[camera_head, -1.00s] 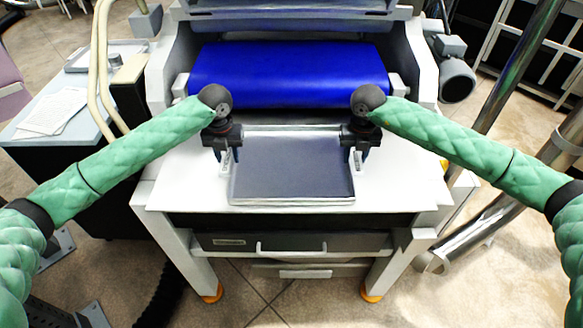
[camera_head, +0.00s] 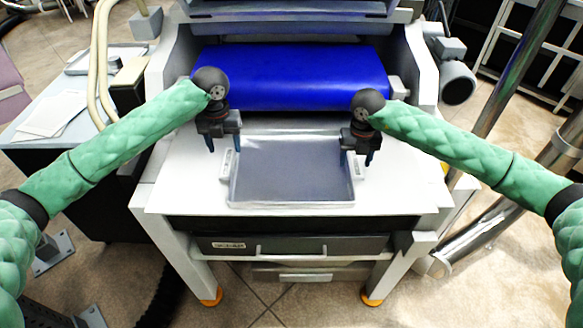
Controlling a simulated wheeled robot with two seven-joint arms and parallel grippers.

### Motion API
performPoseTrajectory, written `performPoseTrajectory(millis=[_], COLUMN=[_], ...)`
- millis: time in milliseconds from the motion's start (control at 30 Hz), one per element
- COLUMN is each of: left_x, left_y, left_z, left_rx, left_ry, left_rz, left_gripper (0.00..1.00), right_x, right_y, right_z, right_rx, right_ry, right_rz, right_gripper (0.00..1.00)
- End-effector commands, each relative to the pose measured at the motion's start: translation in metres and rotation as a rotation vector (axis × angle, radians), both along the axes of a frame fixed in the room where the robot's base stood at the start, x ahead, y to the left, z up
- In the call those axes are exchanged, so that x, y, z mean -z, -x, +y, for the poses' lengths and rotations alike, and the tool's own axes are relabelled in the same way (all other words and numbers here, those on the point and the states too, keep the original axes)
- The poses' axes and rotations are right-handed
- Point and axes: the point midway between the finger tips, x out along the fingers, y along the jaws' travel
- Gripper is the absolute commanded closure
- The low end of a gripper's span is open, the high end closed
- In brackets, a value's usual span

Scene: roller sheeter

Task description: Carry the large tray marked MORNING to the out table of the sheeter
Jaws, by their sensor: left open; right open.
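A large shallow grey tray (camera_head: 293,172) lies flat on the white out table (camera_head: 180,190) of the sheeter, in front of the blue roller. It has a white handle on its left side and another on its right. No MORNING marking can be read on it. My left gripper (camera_head: 223,148) is open above the tray's left handle, apart from it. My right gripper (camera_head: 357,158) is open above and near the right handle and holds nothing.
The blue roller (camera_head: 290,76) of the sheeter stands close behind the tray. A side table (camera_head: 30,140) with papers (camera_head: 52,114) and a small tray is at the left. A motor (camera_head: 457,82) and metal posts are at the right. The white table has free room around the tray.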

Motion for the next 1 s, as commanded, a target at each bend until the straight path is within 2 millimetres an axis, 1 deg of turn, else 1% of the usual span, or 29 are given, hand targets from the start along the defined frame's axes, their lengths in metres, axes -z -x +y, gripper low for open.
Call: performPoseTrajectory(millis=[33, 100, 233, 400, 567, 667, 1000], left_x=[-0.011, -0.023, -0.043, -0.057, -0.061, -0.061, -0.060], left_y=[0.000, -0.001, -0.001, 0.000, 0.000, 0.000, 0.000], left_z=[0.000, 0.000, 0.000, 0.000, 0.000, 0.000, 0.000], left_rx=[0.000, -0.001, 0.000, -0.001, -0.001, -0.001, -0.001], left_ry=[0.000, 0.000, -0.001, 0.000, -0.001, -0.001, -0.001], left_rz=[-0.003, -0.003, -0.002, 0.000, 0.000, 0.000, 0.000], left_gripper=[0.41, 0.41, 0.41, 0.41, 0.41, 0.41, 0.41], right_x=[0.000, 0.000, 0.000, 0.000, -0.006, -0.018, -0.082], right_y=[0.000, 0.000, 0.000, 0.000, 0.000, 0.000, -0.001], right_z=[0.000, 0.000, 0.000, 0.000, 0.000, 0.000, 0.000], right_rx=[0.000, 0.000, 0.000, 0.000, 0.000, -0.001, 0.000], right_ry=[0.000, 0.000, 0.000, 0.000, 0.000, 0.000, -0.001], right_rz=[0.000, 0.000, 0.000, 0.000, -0.001, -0.002, -0.003], right_gripper=[0.41, 0.41, 0.41, 0.41, 0.41, 0.41, 0.41])
